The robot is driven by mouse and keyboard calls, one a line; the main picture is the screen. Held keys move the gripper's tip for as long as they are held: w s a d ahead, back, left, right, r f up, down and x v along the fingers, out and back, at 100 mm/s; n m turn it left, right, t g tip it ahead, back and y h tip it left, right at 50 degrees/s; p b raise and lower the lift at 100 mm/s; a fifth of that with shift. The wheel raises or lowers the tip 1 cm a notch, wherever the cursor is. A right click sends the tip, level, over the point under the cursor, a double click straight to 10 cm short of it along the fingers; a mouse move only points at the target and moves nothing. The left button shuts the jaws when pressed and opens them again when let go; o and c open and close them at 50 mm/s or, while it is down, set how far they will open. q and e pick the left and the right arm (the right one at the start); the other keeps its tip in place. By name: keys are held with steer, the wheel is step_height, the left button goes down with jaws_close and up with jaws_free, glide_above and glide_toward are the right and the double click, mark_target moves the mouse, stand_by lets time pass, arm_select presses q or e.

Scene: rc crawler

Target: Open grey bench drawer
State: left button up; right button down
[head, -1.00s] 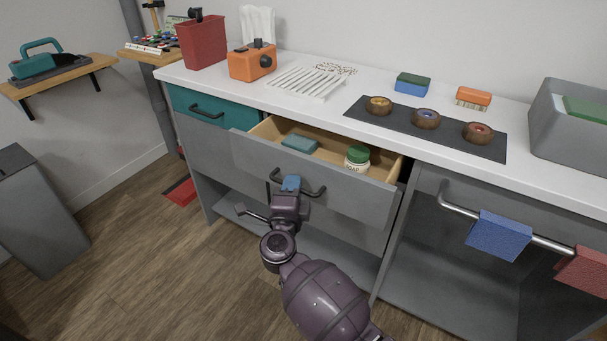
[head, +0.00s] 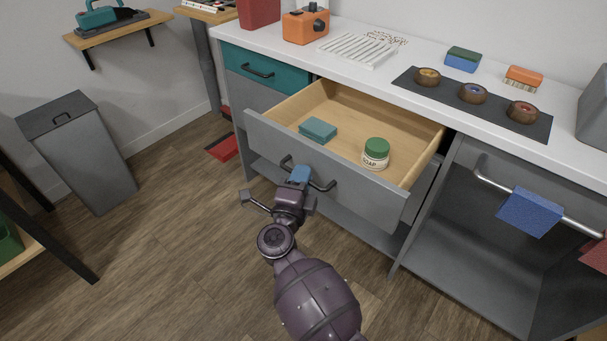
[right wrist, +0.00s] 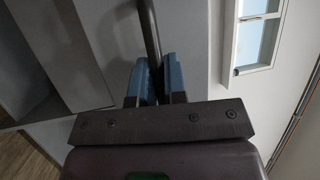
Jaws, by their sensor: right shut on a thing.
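The grey bench drawer (head: 330,180) stands well out from the bench in the head view, its pale wooden inside showing. A teal block (head: 318,130) and a soap jar with a green lid (head: 376,153) sit in it. My right gripper (head: 298,176) is shut on the dark bar handle (head: 324,186) on the drawer's front. In the right wrist view the handle bar (right wrist: 151,40) runs between the blue fingertips (right wrist: 156,80). My left gripper is not in view.
A closed teal drawer (head: 262,70) is to the left under the white worktop (head: 385,80). A rail with a blue cloth (head: 530,212) is on the right. A grey bin (head: 85,150) stands at left.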

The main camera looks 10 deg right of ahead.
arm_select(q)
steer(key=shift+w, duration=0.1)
arm_select(e)
steer(key=c, duration=1.5)
jaws_free()
steer(key=shift+o, duration=0.2)
steer(key=shift+s+a+f, duration=0.1)
steer(key=shift+s, duration=0.05)
